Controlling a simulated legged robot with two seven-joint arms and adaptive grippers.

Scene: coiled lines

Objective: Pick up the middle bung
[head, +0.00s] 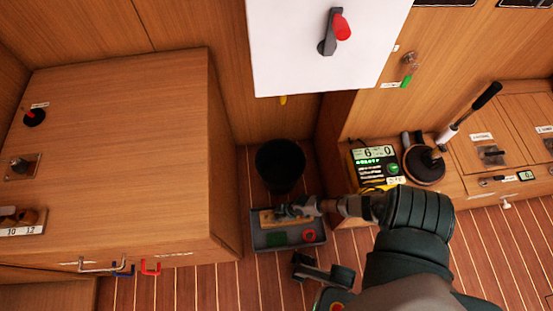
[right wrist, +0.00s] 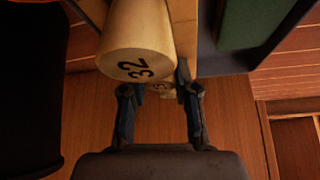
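My right gripper (head: 290,209) reaches into a grey tray (head: 262,240) on the floor, over a wooden block that holds the bungs. In the right wrist view, a pale wooden bung marked 32 (right wrist: 137,62) lies close to the camera, above and beside my right fingers (right wrist: 158,92). The fingers stand apart, with no clear grip on either bung. Any other bung is hidden, so I cannot tell which is the middle one.
A black bucket (head: 280,166) stands directly behind the tray. The tray also holds a green piece (head: 277,238) and a red ring (head: 309,236). A wooden cabinet (head: 222,150) rises at left. A lit instrument (head: 376,165) and a plunger-like tool (head: 424,165) stand right.

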